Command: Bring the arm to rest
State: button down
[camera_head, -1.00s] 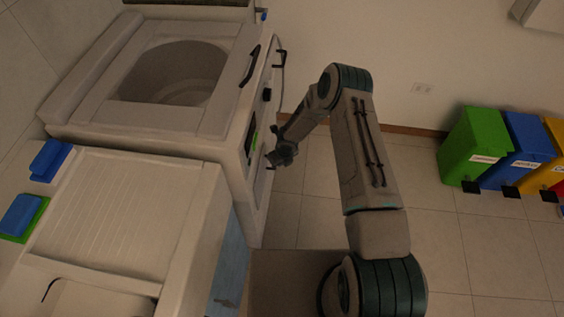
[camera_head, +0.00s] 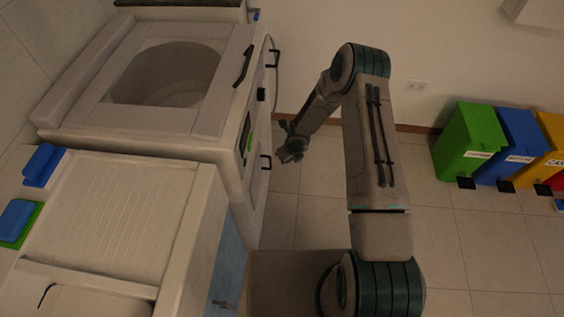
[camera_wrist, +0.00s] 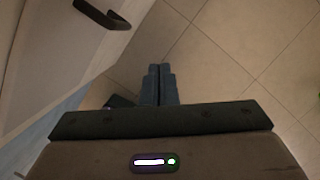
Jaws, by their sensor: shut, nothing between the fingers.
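My gripper (camera_head: 287,154) is in the head view, at the end of my bent arm, in the air to the right of the white machine's front. It is apart from the machine. In the wrist view my gripper's fingers (camera_wrist: 158,72) are together, with nothing between them, above the tiled floor.
The white machine (camera_head: 215,147) with a round tub and black handles (camera_head: 266,162) stands left of my gripper. A ridged white counter unit (camera_head: 120,205) is in front of it. Green (camera_head: 468,140), blue and yellow bins stand at the right. Tiled floor (camera_head: 310,205) between is clear.

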jog(key=v, duration=0.3)
jog(key=p+v, duration=0.1)
jog(key=v, duration=0.1)
jog(key=shift+w+d+r, duration=0.2)
jog(key=shift+d, duration=0.05)
jog(key=s+d+r+m+h, duration=0.15)
jog(key=d+r+m, duration=0.25)
jog(key=r+m, duration=0.4)
jog(key=s+d+r+m+h, duration=0.1)
jog(key=s+d+r+m, duration=0.3)
jog(key=r, duration=0.6)
jog(key=d+r+m+h, duration=0.2)
jog(key=d+r+m, duration=0.1)
jog(key=r+m, duration=0.55)
jog(key=s+r+m+y, duration=0.1)
jog(key=s+r+m, duration=0.6)
jog(key=s+m, duration=0.4)
jog(key=s+r+m+y, duration=0.2)
jog(key=s+r+m, duration=0.5)
jog(key=s+m, duration=0.4)
jog(key=shift+s+a+r, duration=0.25)
jog(key=shift+s+a, duration=0.05)
jog(key=shift+a, duration=0.05)
jog(key=shift+m, duration=0.25)
